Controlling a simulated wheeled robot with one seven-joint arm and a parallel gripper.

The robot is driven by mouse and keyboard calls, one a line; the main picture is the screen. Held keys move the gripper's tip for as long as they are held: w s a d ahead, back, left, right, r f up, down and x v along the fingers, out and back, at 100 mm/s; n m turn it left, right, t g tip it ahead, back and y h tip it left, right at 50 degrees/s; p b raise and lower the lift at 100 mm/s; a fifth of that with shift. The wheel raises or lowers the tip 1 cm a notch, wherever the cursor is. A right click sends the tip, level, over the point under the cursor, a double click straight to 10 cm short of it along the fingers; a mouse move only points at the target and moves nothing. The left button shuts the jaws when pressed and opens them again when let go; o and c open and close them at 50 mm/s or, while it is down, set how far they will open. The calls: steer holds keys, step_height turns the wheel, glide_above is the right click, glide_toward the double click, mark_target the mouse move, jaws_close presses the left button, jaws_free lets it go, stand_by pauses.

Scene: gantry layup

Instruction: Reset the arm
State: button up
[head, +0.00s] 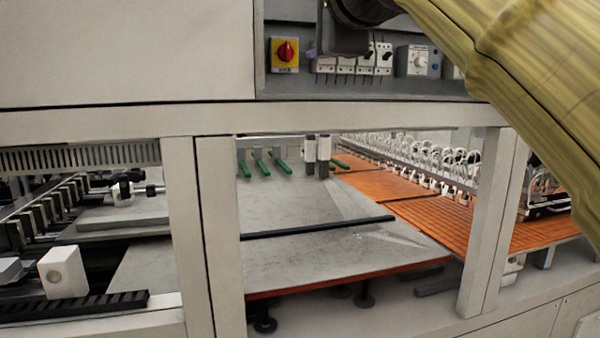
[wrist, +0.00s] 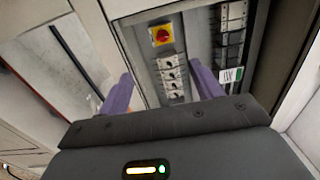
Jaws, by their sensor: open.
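My gripper (wrist: 161,72) shows in the wrist view with its two purple fingers spread wide apart. It faces a recessed control panel, and I see nothing held between the fingers. In the head view, my arm in a yellowish cover comes in from the upper right. The panel has a red rotary knob on a yellow plate (head: 285,54), which also shows in the wrist view (wrist: 161,36). A row of breaker switches (head: 350,64) is beside it.
A pale machine frame (head: 200,230) with upright posts surrounds the panel. Below are a grey sheet bed (head: 330,262), orange ribbed panels (head: 455,215) and green bars (head: 260,163). A black rail (head: 75,306) lies at lower left. The panel's edges stand close around my gripper.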

steer(key=w+d+f+n+g+h, duration=0.1)
steer(key=w+f+n+g, duration=0.15)
steer(key=f, duration=0.95)
steer(key=w+d+f+n+g+h, duration=0.1)
steer(key=w+d+f+n+g, duration=0.15)
steer(key=f, duration=1.05)
steer(key=w+f+n+g+h, duration=0.2)
steer(key=w+f+n, duration=0.1)
steer(key=f, duration=0.9)
steer(key=s+d+f+n+g, duration=0.2)
steer(key=s+f, duration=0.4)
steer(key=f, duration=0.4)
steer(key=s+d+f+n+g, duration=0.2)
steer(key=s+d+f+g, duration=0.1)
steer(key=s+f, duration=0.4)
steer(key=s+d+f+n+g+h, duration=0.1)
steer(key=s+f, duration=0.5)
steer(key=f, duration=0.7)
steer(key=d+n+g, duration=0.1)
steer(key=d+n, duration=0.1)
steer(key=d, duration=0.1)
steer(key=shift+s+g, duration=0.3)
steer(key=shift+g, duration=0.1)
steer(key=shift+w+d, duration=0.15)
steer(key=shift+w, duration=0.05)
